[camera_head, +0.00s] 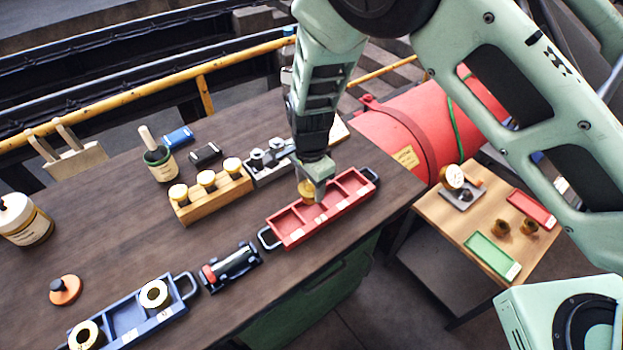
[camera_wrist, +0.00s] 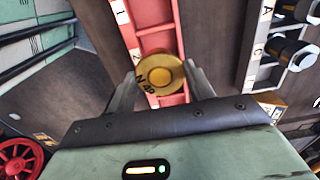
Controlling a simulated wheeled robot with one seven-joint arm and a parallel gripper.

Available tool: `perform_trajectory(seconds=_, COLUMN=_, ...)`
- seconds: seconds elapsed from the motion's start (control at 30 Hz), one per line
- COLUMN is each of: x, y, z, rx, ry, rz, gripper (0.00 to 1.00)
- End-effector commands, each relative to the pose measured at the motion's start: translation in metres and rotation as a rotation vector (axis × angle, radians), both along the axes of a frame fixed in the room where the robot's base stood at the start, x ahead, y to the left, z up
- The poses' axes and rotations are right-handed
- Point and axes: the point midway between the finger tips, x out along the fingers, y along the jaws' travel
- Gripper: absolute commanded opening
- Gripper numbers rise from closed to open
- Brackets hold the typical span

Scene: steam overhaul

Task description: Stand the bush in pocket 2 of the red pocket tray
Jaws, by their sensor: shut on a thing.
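The red pocket tray (camera_head: 337,215) lies on the dark bench top near its right edge. It also shows in the wrist view (camera_wrist: 157,42), with the labels 1 and 2 on its rim. My gripper (camera_head: 313,192) points down over the tray's middle. It is shut on a brass bush (camera_head: 306,189). In the wrist view the bush (camera_wrist: 160,76) sits between the two fingers, its round marked face toward the camera. It covers part of the tray near the label 2. I cannot tell how far its lower end is above the tray floor.
A blue tray (camera_head: 126,336) with pale bushes stands at the front left. A black device (camera_head: 231,267) lies between the trays. A wooden block (camera_head: 212,202) with yellow-topped pieces and a grey rack (camera_head: 268,167) stand behind. A small side table (camera_head: 455,225) is at the right.

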Motion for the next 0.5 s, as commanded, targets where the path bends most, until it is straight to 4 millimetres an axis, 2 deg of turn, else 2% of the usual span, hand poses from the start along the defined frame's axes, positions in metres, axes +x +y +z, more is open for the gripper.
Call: perform_trajectory(seconds=0.5, x=0.001, y=-0.001, z=-0.043, rx=0.001, ry=-0.001, rz=0.002, gripper=0.16)
